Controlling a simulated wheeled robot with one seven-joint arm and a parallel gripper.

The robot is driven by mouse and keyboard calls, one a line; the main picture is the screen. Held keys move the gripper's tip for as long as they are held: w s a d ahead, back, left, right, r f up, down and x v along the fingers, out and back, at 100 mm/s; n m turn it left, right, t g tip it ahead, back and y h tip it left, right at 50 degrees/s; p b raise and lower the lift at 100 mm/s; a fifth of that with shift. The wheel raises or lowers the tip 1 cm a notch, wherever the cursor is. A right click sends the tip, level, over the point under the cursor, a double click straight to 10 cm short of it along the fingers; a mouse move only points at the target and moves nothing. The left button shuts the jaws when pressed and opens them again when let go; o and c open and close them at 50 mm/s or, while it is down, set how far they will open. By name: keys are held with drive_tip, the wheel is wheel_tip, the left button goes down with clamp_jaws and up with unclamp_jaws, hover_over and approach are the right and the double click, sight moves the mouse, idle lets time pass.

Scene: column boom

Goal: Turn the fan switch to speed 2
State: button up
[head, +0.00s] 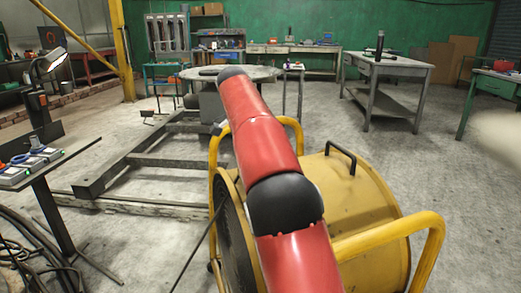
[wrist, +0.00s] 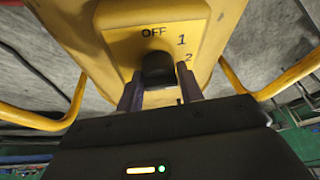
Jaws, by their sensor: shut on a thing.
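The yellow fan (head: 375,195) stands in front of me in the head view, with a round drum body and tubular yellow frame. In the wrist view its yellow switch panel (wrist: 203,28) carries the marks OFF, 1 and 2. The dark switch knob (wrist: 158,66) sits below OFF, with 1 and 2 to its right. My gripper (wrist: 160,82) has one finger on each side of the knob and is shut on it. I cannot tell which mark the knob points to. My red arm covers part of the fan in the head view, and the gripper is hidden there.
A small table (head: 75,160) with devices and a lamp stands at the left, with cables on the floor below. A metal floor frame (head: 140,160) lies behind the fan's left side. A grey workbench (head: 390,66) stands at the back right. Concrete floor at the right is clear.

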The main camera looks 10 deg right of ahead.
drive_tip(key=o, duration=1)
drive_tip(key=shift+c, duration=0.2)
drive_tip(key=v, duration=0.6)
drive_tip(key=shift+w+r, duration=0.1)
drive_tip(key=shift+r, duration=0.05)
drive_tip(key=shift+s+a+r, duration=0.25)
drive_tip(key=shift+r, duration=0.2)
drive_tip(key=shift+s, duration=0.15)
